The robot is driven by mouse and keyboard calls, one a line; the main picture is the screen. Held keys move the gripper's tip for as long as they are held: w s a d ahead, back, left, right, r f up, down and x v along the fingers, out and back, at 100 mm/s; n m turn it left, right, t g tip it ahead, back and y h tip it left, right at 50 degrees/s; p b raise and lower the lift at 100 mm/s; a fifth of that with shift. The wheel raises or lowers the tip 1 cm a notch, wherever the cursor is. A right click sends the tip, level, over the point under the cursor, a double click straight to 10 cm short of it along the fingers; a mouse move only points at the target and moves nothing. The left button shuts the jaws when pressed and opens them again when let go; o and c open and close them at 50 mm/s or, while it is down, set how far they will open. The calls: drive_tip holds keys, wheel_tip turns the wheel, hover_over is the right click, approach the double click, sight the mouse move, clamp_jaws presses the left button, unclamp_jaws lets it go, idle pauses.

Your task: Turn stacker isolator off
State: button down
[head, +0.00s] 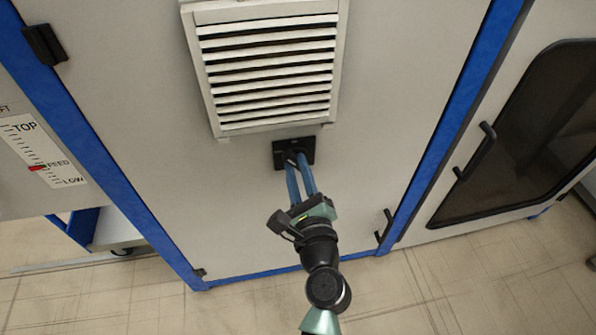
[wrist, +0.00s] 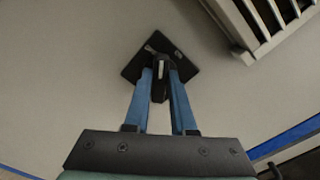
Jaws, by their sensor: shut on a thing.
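The isolator (head: 279,152) is a small black square plate with a black handle, mounted on the grey cabinet panel just below a louvred vent. In the wrist view the isolator plate (wrist: 183,63) appears tilted, and its dark handle (wrist: 160,88) with a pale mark stands out between the fingers. My gripper (head: 295,158) reaches up to it with two long blue fingers. In the wrist view my gripper (wrist: 160,75) is shut on the handle, one finger on each side. The fingertips partly hide the handle in the head view.
The vent (head: 268,75) sits directly above the isolator. Blue frame posts (head: 450,125) border the panel. A dark-windowed door with a handle (head: 475,150) is at right. A scale label (head: 40,150) with a red marker is at left. Tiled floor lies below.

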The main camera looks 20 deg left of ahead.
drive_tip(key=n+b, duration=0.1)
drive_tip(key=n, duration=0.2)
drive_tip(key=n+b, duration=0.1)
drive_tip(key=n, duration=0.1)
drive_tip(key=shift+a+f+n+b, duration=0.1)
drive_tip(key=shift+f+n+b, duration=0.15)
drive_tip(key=shift+n+b, duration=0.1)
drive_tip(key=n+b, duration=0.2)
drive_tip(key=n, duration=0.2)
drive_tip(key=shift+n, duration=0.25)
drive_tip(key=c, duration=0.7)
unclamp_jaws()
drive_tip(key=shift+c, duration=0.2)
drive_tip(key=shift+s, duration=0.15)
drive_tip(key=v, duration=1.3)
